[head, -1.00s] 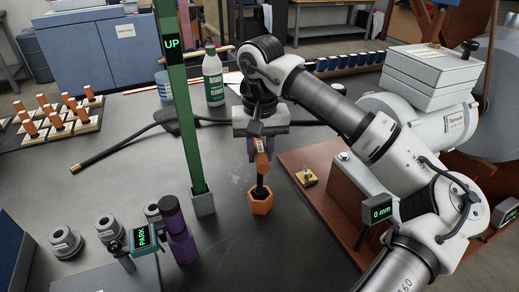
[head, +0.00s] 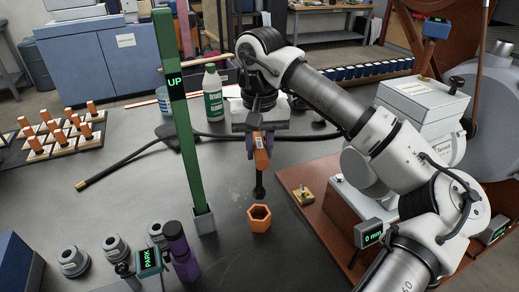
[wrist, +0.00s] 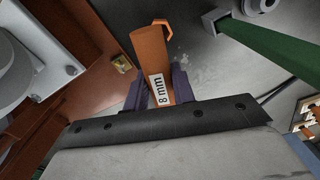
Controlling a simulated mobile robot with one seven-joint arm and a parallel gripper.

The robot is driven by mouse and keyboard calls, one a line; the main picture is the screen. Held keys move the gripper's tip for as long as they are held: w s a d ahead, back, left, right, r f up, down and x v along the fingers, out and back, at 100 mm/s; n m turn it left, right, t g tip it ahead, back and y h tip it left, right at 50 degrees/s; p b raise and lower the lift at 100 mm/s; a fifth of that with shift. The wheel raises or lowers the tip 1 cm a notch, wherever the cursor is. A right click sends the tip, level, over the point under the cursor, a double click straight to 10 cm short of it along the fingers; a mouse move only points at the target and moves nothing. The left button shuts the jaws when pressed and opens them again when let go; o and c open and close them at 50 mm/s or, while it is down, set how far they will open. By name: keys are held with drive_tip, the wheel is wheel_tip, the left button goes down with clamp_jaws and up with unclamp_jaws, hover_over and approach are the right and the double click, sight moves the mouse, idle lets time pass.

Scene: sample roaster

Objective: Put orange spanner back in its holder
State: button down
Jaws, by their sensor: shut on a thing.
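The orange spanner (head: 261,155) is upright in my gripper (head: 258,140), with its dark shaft (head: 259,184) pointing down. In the wrist view the orange handle (wrist: 152,55) carries an "8 mm" label between the two purple fingers. My gripper is shut on the handle. An orange six-sided holder (head: 259,219) stands open and empty-looking on the bench. In the head view the shaft's tip shows just above the holder's rim, apart from it. In the wrist view part of the holder's rim (wrist: 167,32) shows beyond the handle, which hides the rest.
A green post (head: 180,120) in a grey base stands left of the holder. A brown base with a small brass piece (head: 303,195) is at the right. A purple-handled tool (head: 178,245) and grey round pieces stand front left. A bottle (head: 212,95) is behind.

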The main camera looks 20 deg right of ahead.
wheel_tip(320, 180, up, 4)
drive_tip(key=p, duration=0.3)
hover_over(259, 191)
drive_tip(key=shift+w+d, duration=0.15)
drive_tip(key=shift+w, duration=0.15)
wheel_tip(259, 191, up, 4)
drive_tip(key=p, duration=0.6)
drive_tip(key=shift+f+m, duration=0.2)
drive_tip(key=shift+m, duration=0.2)
drive_tip(key=r+p, duration=0.1)
drive_tip(key=p, duration=0.3)
drive_tip(key=shift+s+r, duration=0.1)
drive_tip(key=shift+r, duration=0.3)
drive_tip(key=shift+m, duration=0.3)
wheel_tip(259, 191, down, 20)
drive_tip(key=p, duration=0.5)
drive_tip(key=shift+r, duration=0.1)
drive_tip(key=shift+f, duration=0.35)
drive_tip(key=c, duration=1.2)
unclamp_jaws()
drive_tip(key=shift+o, duration=0.2)
